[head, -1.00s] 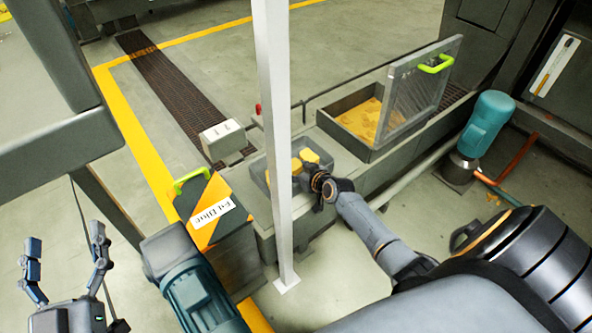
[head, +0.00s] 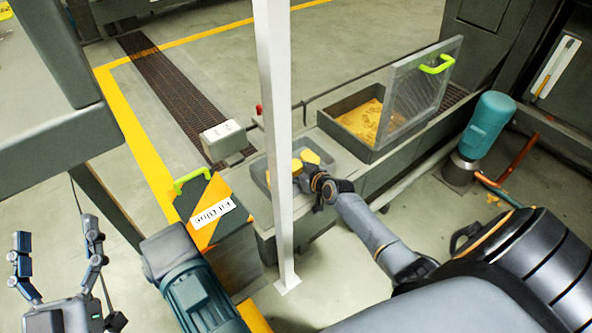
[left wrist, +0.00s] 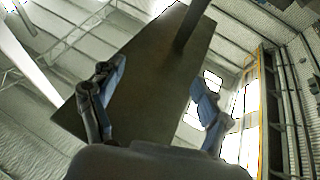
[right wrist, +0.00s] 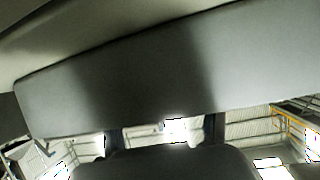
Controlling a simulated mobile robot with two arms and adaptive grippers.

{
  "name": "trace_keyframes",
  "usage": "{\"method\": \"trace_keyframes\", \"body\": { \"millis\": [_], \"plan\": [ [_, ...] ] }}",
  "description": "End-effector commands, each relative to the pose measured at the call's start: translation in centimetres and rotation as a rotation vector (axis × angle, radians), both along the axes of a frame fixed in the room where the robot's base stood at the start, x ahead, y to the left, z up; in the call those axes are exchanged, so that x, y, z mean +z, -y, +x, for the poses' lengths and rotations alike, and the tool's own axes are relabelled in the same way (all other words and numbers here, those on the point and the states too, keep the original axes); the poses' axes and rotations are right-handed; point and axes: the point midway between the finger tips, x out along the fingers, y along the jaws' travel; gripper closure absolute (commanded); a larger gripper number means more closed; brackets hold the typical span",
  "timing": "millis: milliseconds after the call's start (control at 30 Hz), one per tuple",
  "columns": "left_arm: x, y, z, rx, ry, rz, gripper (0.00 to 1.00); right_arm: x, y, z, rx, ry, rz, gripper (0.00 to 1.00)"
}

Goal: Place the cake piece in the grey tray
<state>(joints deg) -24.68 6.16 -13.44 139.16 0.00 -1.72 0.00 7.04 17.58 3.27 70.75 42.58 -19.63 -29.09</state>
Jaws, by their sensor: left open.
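Yellow cake pieces (head: 310,157) show at the small grey tray (head: 258,172) in the middle of the head view, partly behind a white post. My right arm reaches in from the right, and its end (head: 313,181) is close beside the tray's right side. Its fingers are too small and dark to tell whether they hold anything. The right wrist view shows mostly a plain grey slab and no cake. My left gripper (head: 58,262) is open and empty at the lower left, fingers up, far from the tray; its fingers also show in the left wrist view (left wrist: 155,98).
A larger grey bin (head: 345,150) of yellow crumbs has its clear lid (head: 420,92) raised by a green handle. The white post (head: 277,150) stands in front of the small tray. A labelled striped box (head: 212,212) and teal motors (head: 198,295) are nearby. A teal pump (head: 486,125) stands right.

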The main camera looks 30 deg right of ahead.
Motion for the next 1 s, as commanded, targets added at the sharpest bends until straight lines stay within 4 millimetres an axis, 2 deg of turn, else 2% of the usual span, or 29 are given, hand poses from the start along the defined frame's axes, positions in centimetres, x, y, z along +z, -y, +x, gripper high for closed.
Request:
{"method": "trace_keyframes", "body": {
  "millis": [33, 233, 367, 467, 667, 867, 1000],
  "plan": [
    [-0.2, 0.0, 0.0, 0.000, -0.002, 0.001, 0.23, -1.4, -0.2, -0.8, 0.000, -0.029, 0.009, 0.35],
    [-0.6, -0.1, 0.1, 0.004, -0.030, 0.006, 0.23, -1.2, -0.2, -0.8, 0.000, -0.029, 0.009, 0.35],
    [-2.4, -0.3, 0.5, 0.012, -0.141, 0.036, 0.23, -0.6, -0.2, -0.8, 0.000, -0.029, 0.009, 0.35],
    [-4.4, -0.5, 0.9, 0.017, -0.254, 0.067, 0.23, 0.1, -0.2, -0.8, -0.001, -0.028, 0.009, 0.35],
    [-9.0, -1.3, 0.5, 0.032, -0.503, 0.131, 0.23, 1.5, 0.0, -2.6, 0.000, -0.022, 0.004, 0.35],
    [-13.3, -2.4, -1.3, 0.047, -0.752, 0.193, 0.23, 2.8, 0.1, -4.6, -0.001, -0.017, 0.002, 0.35],
    [-16.1, -3.3, -3.2, 0.057, -0.925, 0.232, 0.23, 3.8, 0.1, -6.0, 0.000, -0.015, 0.001, 0.35]
  ]
}}
